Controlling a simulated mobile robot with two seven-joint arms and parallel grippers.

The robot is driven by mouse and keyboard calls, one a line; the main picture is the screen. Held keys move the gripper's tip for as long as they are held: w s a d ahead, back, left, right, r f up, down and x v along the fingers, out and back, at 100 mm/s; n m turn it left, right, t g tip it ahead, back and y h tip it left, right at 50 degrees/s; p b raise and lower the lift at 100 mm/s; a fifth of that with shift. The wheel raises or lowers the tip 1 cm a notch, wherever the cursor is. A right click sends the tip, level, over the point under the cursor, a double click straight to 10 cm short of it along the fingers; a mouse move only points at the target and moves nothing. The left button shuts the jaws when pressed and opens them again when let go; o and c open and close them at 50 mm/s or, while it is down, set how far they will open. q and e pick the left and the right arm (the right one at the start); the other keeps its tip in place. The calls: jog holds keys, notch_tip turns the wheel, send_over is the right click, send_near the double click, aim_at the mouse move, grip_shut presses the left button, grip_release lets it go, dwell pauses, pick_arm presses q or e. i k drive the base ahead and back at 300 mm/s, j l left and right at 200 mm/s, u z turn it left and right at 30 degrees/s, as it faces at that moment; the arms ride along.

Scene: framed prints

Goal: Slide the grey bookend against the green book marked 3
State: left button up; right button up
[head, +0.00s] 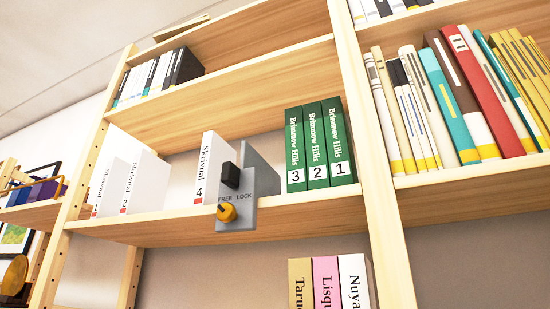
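The grey bookend (263,173) stands on the middle shelf, between a white book marked 4 (212,165) on its left and the green book marked 3 (295,150) on its right. A visible gap separates the bookend from the green book. Its front plate hangs over the shelf edge and carries a black block (230,176), a yellow knob (227,212) and the words FREE and LOCK. The knob is under FREE. The green book stands upright in a row with green books marked 2 (316,145) and 1 (338,142). Neither gripper is in view.
White books marked 1 (106,187) and 2 (145,183) stand further left on the same shelf (165,232). A wooden upright (372,165) bounds it on the right. Other books stand on the right-hand shelf (480,179), the upper left shelf and below.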

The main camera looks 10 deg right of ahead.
aim_at(242, 187)
jog(key=j+z, duration=0.85)
jog(key=z, duration=0.15)
jog(key=k, duration=0.05)
